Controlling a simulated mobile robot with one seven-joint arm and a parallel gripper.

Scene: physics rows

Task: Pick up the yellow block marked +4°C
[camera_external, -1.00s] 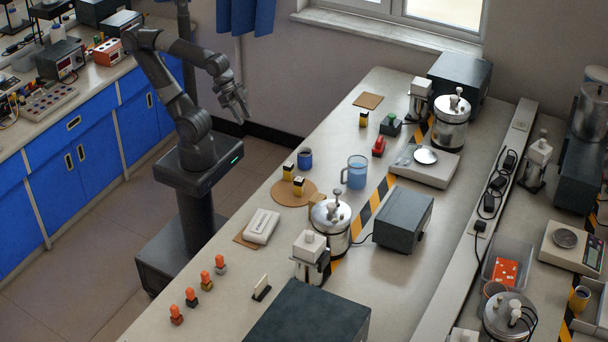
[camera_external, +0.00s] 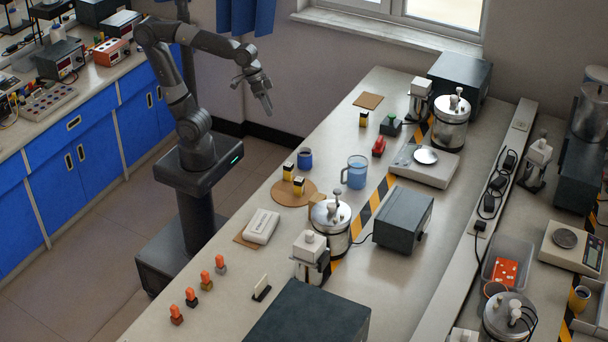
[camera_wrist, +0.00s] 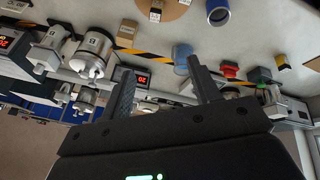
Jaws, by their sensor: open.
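Three small yellow blocks with dark tops show in the external view. One yellow block (camera_external: 289,171) and another yellow block (camera_external: 299,187) are at the round brown mat (camera_external: 283,200), and a third yellow block (camera_external: 363,120) stands farther back. Their markings are too small to read, so I cannot tell which says +4°C. My gripper (camera_external: 267,108) is open and empty, raised beyond the bench's left edge, apart from all blocks. In the tilted wrist view, yellow blocks show at the top (camera_wrist: 155,15) and at the right (camera_wrist: 282,62), beyond the open fingers.
A dark blue cup (camera_external: 305,159) stands close to the mat's blocks. A blue-filled beaker (camera_external: 355,172) and a steel canister (camera_external: 330,222) stand to the right. A red-topped item (camera_external: 378,146) and a green-topped item (camera_external: 390,125) are near the third block.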

